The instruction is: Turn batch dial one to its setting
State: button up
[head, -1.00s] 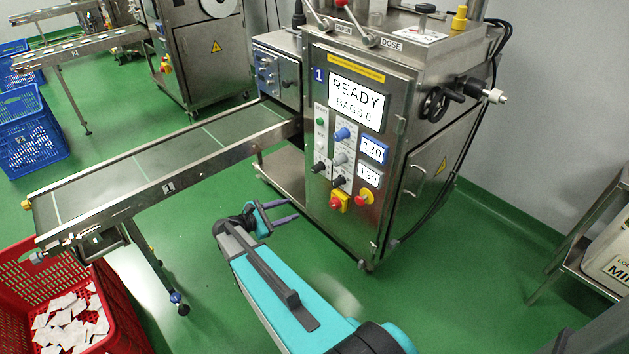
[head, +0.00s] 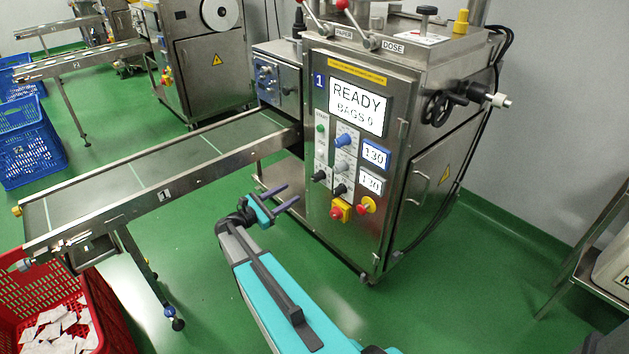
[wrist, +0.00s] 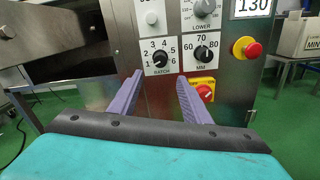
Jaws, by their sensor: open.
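The batch dial of machine one is a black knob on a white plate, low on the left of the steel control panel in the head view (head: 319,176). In the wrist view the batch dial (wrist: 160,59) has numbers 1 to 6 around it; its pointer is too small to read surely. My gripper (head: 293,192) is open and empty, a little below and left of the dial in the head view. In the wrist view its two purple fingers (wrist: 160,80) point at the panel, tips just below the dial, apart from it.
The black MM dial (wrist: 203,53) is right of the batch dial. A red switch on yellow (wrist: 204,90) sits below it, near my right finger. A red stop button (wrist: 246,48) is further right. The conveyor (head: 150,172) extends left; a red crate (head: 112,310) stands under its end.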

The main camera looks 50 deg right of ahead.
aim_at(314, 180)
jog(key=d, duration=0.4)
jog(key=d+b, duration=0.1)
jog(key=d, duration=0.4)
jog(key=s+d, duration=0.1)
jog(key=d, duration=0.3)
jog(key=shift+d, duration=0.2)
jog(key=shift+c, duration=0.5)
